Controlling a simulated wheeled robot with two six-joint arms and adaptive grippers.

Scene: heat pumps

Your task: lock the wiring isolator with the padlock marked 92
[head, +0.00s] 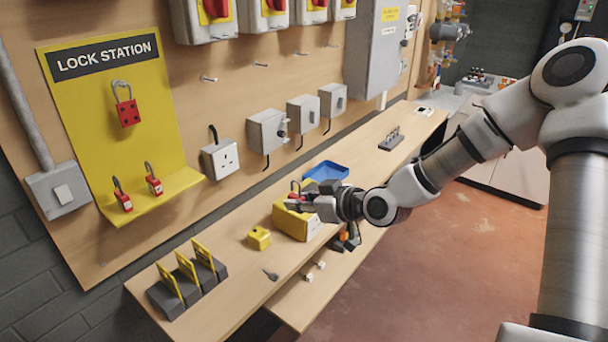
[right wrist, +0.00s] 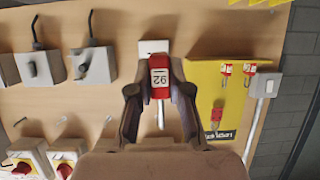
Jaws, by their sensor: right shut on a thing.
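The red padlock marked 92 (right wrist: 159,88) is between the fingers of my right gripper (right wrist: 159,92) in the right wrist view. Its white label faces the camera and its shackle points down in that picture. In the head view my right gripper (head: 306,203) is above the bench beside the yellow box, and only a little red of the padlock shows at it. Grey isolators with red and yellow switches (head: 214,8) are in a row at the top of the head view. Some also show at the lower left of the wrist view (right wrist: 65,168). I cannot read which is wiring. My left gripper is not in view.
The yellow lock station (head: 90,85) holds several red padlocks. On the bench (head: 225,285) are a yellow box (head: 290,222), a small yellow block (head: 259,238), a blue tray (head: 327,171) and a dark rack with yellow tags (head: 187,285). Sockets and grey switch boxes (head: 266,131) are on the wall.

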